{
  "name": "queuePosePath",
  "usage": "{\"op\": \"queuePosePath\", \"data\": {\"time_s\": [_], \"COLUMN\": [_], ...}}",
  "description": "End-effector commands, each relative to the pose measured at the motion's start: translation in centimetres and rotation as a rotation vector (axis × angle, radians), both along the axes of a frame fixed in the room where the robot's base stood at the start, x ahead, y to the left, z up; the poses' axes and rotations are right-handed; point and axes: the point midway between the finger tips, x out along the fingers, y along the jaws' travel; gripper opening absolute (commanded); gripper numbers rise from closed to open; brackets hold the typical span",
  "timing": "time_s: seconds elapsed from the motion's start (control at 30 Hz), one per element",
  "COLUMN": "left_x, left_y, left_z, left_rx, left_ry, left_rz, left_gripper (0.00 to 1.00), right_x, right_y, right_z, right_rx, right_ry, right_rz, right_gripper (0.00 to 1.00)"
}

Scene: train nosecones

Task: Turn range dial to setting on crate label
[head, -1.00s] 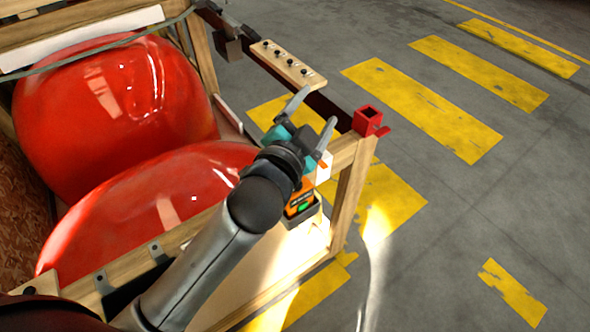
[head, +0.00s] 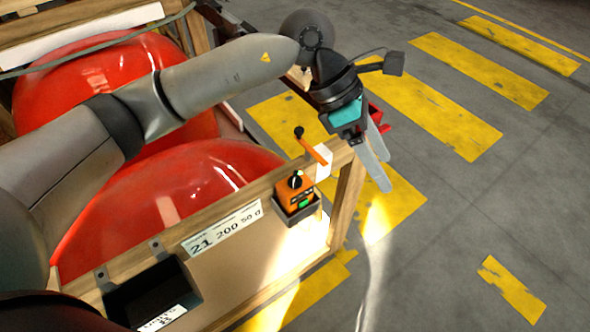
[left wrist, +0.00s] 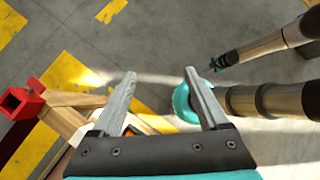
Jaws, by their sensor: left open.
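An orange box with a black dial (head: 296,181) and a green patch sits in a dark holder on the crate's front panel. A white label (head: 222,232) on that panel reads "21 200 50 0". My left gripper (head: 383,172) is open and empty, right of the dial and apart from it, beyond the crate's corner post. Its spread fingers also show in the left wrist view (left wrist: 160,75), with floor between them. My right gripper is outside the head view; dark arm-like parts with teal at the right of the left wrist view are too unclear to tell its state.
The wooden crate (head: 349,195) holds two glossy red nosecones (head: 170,190). An orange handle with a black knob (head: 312,148) rises near the dial. A red square socket (left wrist: 20,104) is on the corner. A black bin (head: 150,297) hangs at front left. Floor at right is clear.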

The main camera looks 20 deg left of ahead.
Motion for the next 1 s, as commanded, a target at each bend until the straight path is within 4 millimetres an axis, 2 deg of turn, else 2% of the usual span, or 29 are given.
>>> {"op": "queuePosePath", "data": {"time_s": [0.03,0.1,0.2,0.33,0.47,0.57,1.0], "left_x": [1.3,2.7,4.1,5.0,5.2,5.2,5.0], "left_y": [2.7,6.3,10.6,14.0,15.2,15.2,15.1], "left_z": [-0.4,-0.8,-0.5,0.2,0.0,-1.2,-10.4], "left_rx": [0.126,0.289,0.472,0.612,0.661,0.663,0.658], "left_ry": [-0.043,-0.08,-0.11,-0.122,-0.122,-0.119,-0.117], "left_rz": [-0.008,-0.015,-0.012,-0.002,0.002,0.002,0.001], "left_gripper": [0.78,0.78,0.78,0.78,0.78,0.78,0.78], "right_x": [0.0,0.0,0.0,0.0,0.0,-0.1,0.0], "right_y": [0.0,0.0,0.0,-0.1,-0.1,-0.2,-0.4], "right_z": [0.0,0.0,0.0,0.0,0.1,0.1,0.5], "right_rx": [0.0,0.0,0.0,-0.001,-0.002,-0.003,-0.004], "right_ry": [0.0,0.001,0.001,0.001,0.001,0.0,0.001], "right_rz": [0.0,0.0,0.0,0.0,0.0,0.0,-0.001], "right_gripper": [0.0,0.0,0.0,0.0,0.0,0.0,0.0]}}
